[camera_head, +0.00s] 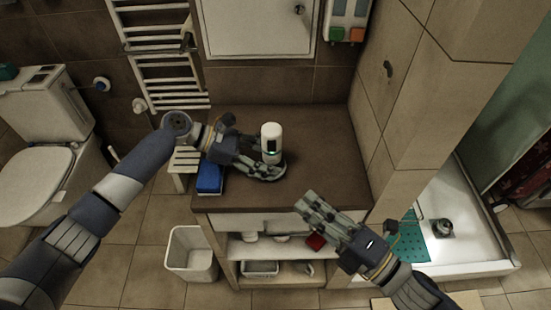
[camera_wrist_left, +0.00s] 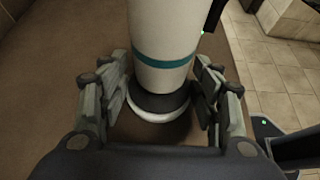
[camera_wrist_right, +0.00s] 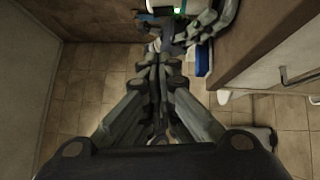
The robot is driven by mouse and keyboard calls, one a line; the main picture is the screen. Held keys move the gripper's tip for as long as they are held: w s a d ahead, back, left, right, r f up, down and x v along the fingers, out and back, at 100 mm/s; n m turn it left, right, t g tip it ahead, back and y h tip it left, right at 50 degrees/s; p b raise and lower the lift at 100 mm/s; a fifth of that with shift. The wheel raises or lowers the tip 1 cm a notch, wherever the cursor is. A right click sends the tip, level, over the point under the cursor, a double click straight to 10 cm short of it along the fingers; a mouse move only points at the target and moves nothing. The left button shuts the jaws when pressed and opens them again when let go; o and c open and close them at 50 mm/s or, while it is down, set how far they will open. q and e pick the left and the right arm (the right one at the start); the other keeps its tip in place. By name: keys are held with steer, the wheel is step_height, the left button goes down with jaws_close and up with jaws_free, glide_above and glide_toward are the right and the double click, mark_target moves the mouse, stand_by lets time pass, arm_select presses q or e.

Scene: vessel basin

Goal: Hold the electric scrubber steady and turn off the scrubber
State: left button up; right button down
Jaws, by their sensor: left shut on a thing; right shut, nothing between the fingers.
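The electric scrubber (camera_head: 271,143) is a white upright cylinder on the brown counter top. In the left wrist view its white body (camera_wrist_left: 165,35) shows a teal band and a dark ring near the base. My left gripper (camera_head: 268,170) is shut around its lower part, with fingers on both sides in the left wrist view (camera_wrist_left: 160,100). My right gripper (camera_head: 307,203) is shut and empty, in front of the counter and lower right of the scrubber. In the right wrist view its fingers (camera_wrist_right: 158,75) are together. The scrubber's switch cannot be made out clearly.
A blue box (camera_head: 209,178) sits at the counter's left front. The brown counter (camera_head: 335,150) is clear right of the scrubber. Below are shelves with small items and a white bin (camera_head: 192,255). A tiled wall (camera_head: 400,100) and shower tray (camera_head: 460,220) stand to the right.

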mark_target(272, 147)
steer(key=w+d+x, duration=0.2)
steer(key=x, duration=1)
steer(key=shift+w+a+r, duration=0.15)
